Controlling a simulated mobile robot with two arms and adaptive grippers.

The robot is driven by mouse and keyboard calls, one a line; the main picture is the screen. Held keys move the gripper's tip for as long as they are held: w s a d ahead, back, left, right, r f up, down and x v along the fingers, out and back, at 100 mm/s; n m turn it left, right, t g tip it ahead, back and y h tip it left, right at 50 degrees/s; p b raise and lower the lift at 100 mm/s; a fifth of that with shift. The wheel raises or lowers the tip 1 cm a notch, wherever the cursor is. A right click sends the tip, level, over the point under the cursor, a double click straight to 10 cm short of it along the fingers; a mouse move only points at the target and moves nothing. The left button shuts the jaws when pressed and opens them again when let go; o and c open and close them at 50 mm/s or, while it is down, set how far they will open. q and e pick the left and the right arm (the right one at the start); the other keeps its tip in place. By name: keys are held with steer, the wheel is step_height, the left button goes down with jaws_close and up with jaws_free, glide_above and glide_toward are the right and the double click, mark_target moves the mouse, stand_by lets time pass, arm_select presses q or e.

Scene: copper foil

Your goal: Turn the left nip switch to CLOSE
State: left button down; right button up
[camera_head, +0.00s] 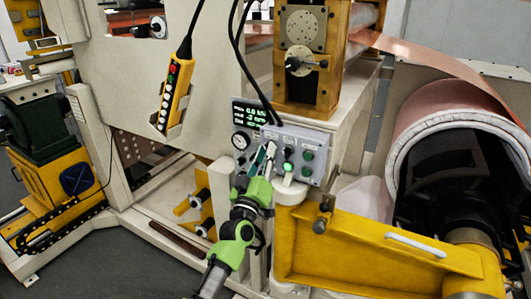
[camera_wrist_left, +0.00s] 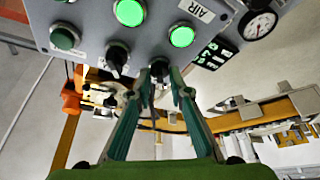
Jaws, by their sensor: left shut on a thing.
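The grey control box (camera_head: 312,146) stands on the machine's front, with two black selector switches and several green buttons. My left gripper (camera_head: 266,155) reaches up to its left part and covers the left switch in the head view. In the left wrist view, where the box appears upside down, the teal fingers (camera_wrist_left: 161,88) of my left gripper are closed around the left switch (camera_wrist_left: 159,70). The other switch (camera_wrist_left: 117,57) is beside it, free; it also shows in the head view (camera_head: 288,153). I cannot read the switch labels or the knob's exact setting. My right gripper is out of view.
A gauge (camera_head: 241,140) and a lit display (camera_head: 248,113) sit left of the box. A yellow pendant (camera_head: 173,95) hangs further left. A yellow arm (camera_head: 370,250) and a large copper foil roll (camera_head: 450,115) take up the right side.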

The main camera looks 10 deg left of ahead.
arm_select(q)
steer(key=c, duration=2.2)
jaws_free()
steer(key=v, duration=1.2)
